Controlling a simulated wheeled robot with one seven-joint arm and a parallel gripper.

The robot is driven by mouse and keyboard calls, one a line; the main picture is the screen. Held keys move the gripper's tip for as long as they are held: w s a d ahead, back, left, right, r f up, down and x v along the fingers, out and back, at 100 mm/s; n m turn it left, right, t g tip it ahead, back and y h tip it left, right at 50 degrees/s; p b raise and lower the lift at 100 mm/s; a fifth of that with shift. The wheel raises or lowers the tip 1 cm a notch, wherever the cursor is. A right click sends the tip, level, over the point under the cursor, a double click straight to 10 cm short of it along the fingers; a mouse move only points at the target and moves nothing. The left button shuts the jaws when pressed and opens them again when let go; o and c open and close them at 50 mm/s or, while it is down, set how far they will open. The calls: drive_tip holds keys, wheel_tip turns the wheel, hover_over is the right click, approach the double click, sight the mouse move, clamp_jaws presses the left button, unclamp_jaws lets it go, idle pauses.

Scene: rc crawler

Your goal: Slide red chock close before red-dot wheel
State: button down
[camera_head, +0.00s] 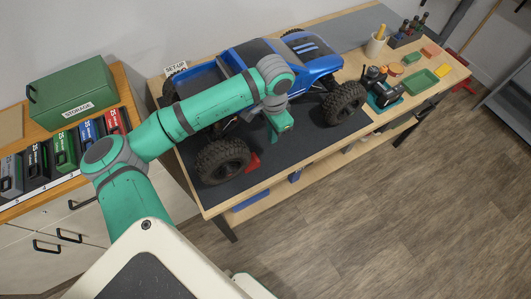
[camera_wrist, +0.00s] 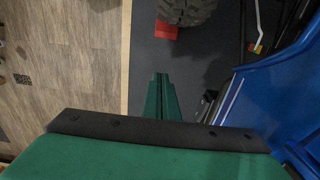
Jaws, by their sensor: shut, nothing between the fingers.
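The blue crawler truck (camera_head: 285,60) stands on a dark mat on the workbench. Its near left wheel (camera_head: 222,161) has the red chock (camera_head: 253,162) on the mat at its right side. In the wrist view the red chock (camera_wrist: 166,31) lies against or just under the edge of the tyre (camera_wrist: 186,10); I cannot tell if they touch. No red dot shows on any wheel. My gripper (camera_head: 280,130) is beside the truck between its two near wheels. In the wrist view its green fingers (camera_wrist: 160,78) are closed together and empty, pointing toward the mat, apart from the chock.
The near right wheel (camera_head: 344,102) stands on the mat right of my gripper. A camera-like device (camera_head: 380,90), a green tray (camera_head: 420,81) and a pen cup (camera_head: 376,45) occupy the bench's right end. The truck's blue body (camera_wrist: 275,100) is close to my gripper.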

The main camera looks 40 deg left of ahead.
sight(262, 160)
wheel_tip(262, 160, down, 10)
drive_tip(key=shift+s, duration=0.1)
drive_tip(key=shift+s+a+r, duration=0.1)
drive_tip(key=shift+s+a, duration=0.2)
drive_tip(key=shift+s, duration=0.25)
drive_tip(key=shift+s+a, duration=0.25)
drive_tip(key=shift+s, duration=0.3)
drive_tip(key=shift+s+a, duration=0.25)
drive_tip(key=shift+s, duration=0.45)
